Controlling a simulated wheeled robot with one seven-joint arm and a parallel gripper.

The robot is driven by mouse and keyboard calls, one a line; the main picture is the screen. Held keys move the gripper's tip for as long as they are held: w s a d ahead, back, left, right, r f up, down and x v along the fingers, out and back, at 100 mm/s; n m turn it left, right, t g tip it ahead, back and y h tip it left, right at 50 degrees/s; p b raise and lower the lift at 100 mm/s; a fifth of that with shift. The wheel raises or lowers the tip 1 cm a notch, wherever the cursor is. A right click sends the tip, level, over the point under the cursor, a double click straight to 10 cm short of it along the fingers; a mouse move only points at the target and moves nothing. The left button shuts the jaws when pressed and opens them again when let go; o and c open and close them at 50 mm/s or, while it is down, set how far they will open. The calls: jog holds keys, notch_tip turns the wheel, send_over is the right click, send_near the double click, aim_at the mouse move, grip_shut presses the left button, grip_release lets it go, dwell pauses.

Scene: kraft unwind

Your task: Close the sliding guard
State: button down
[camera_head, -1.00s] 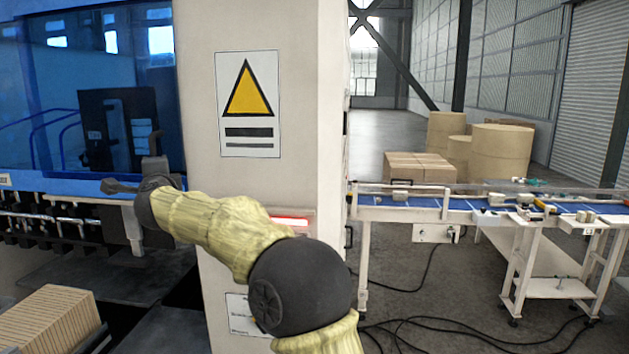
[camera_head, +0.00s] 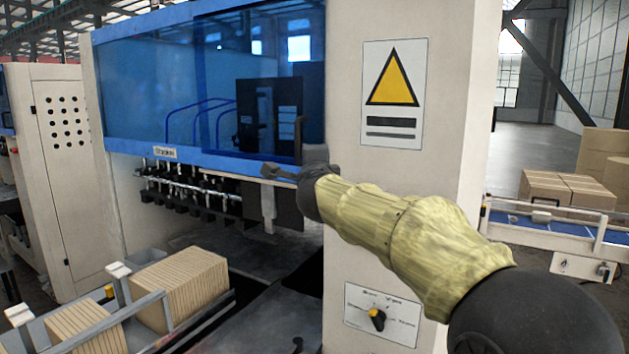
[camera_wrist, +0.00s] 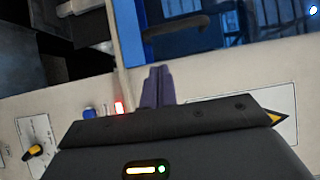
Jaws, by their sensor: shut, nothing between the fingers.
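The sliding guard (camera_head: 222,110) is a dark blue see-through panel in a blue frame on the front of the cream machine. It spans the right part of the window up to the pillar. A dark upright handle (camera_head: 299,134) stands near its right edge; a dark handle (camera_wrist: 175,37) also shows in the wrist view, beyond the fingertips. My gripper (camera_head: 270,171) is at the guard's lower right corner, just below and left of the handle. Its fingers (camera_wrist: 158,72) are together and empty in the wrist view. I cannot tell whether they touch the guard.
The cream pillar (camera_head: 345,215) with a warning sign (camera_head: 394,95) stands right of the guard. A selector knob (camera_head: 377,319) is low on it. Stacked cardboard (camera_head: 180,285) lies in a rack at lower left. A conveyor (camera_head: 550,232) and boxes are at right.

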jog(key=s, duration=0.2)
jog(key=s+b, duration=0.1)
jog(key=s, duration=0.1)
jog(key=shift+s+d+r, duration=0.1)
jog(key=shift+s+d, duration=0.1)
jog(key=shift+w, duration=0.1)
jog(key=s+d+f+n+g+b, duration=0.1)
jog(key=s+d+f+n+g, duration=0.2)
jog(key=f, duration=0.7)
jog(key=s+f+n+g+y+b, duration=0.15)
jog(key=f+n, duration=0.35)
jog(key=f, duration=0.5)
jog(key=s+d+f+n+g, duration=0.2)
jog(key=s+f+n+g, duration=0.15)
jog(key=f, duration=0.55)
jog(key=s+d+f+n+g+h, duration=0.1)
jog(key=s+d+f+n+g, duration=0.2)
jog(key=s+f, duration=0.6)
jog(key=s+d+f+n+g+h+b, duration=0.1)
jog(key=s+d+f+n+g, duration=0.2)
jog(key=s+f, duration=0.7)
jog(key=shift+s+d+f+g, duration=0.25)
jog(key=shift+s+d+g, duration=0.5)
jog(key=shift+d, duration=0.5)
